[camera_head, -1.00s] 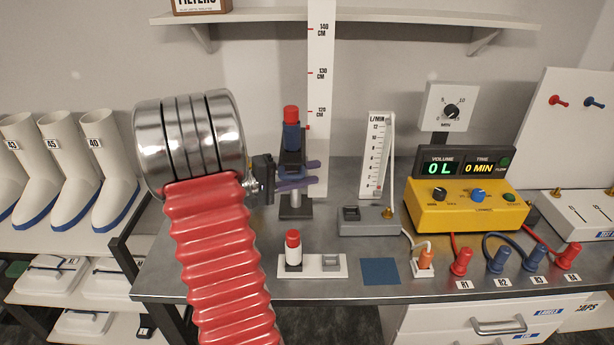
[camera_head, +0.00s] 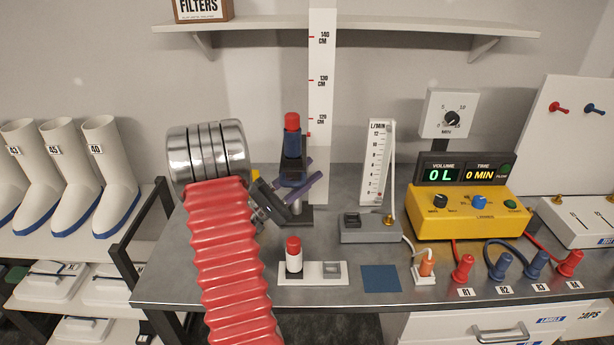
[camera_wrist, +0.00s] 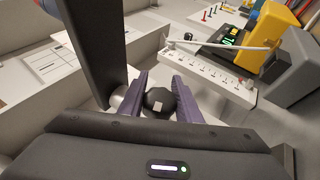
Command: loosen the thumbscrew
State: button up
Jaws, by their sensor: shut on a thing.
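The thumbscrew is a dark round knob (camera_wrist: 158,101) with a light mark on its face, in the middle of the wrist view. My gripper (camera_wrist: 160,83) has its two purple fingers closed on either side of it. In the head view my gripper (camera_head: 302,184) is tilted at the small stand on the bench, and the knob is hidden behind the fingers. The stand carries a dark blue cylinder with a red top (camera_head: 292,134). A silver post (camera_head: 296,207) shows below the fingers.
A height scale (camera_head: 321,90) rises just behind the stand. A white and red bottle (camera_head: 294,255) stands in a white holder in front. A grey flow meter base (camera_head: 370,230) and a yellow control box (camera_head: 470,212) are to the right. A blue pad (camera_head: 380,279) lies in front.

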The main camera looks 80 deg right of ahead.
jog(key=shift+f, duration=0.25)
jog(key=o, duration=1.1)
jog(key=shift+r, duration=0.1)
jog(key=shift+c, duration=0.2)
jog(key=shift+r, duration=0.1)
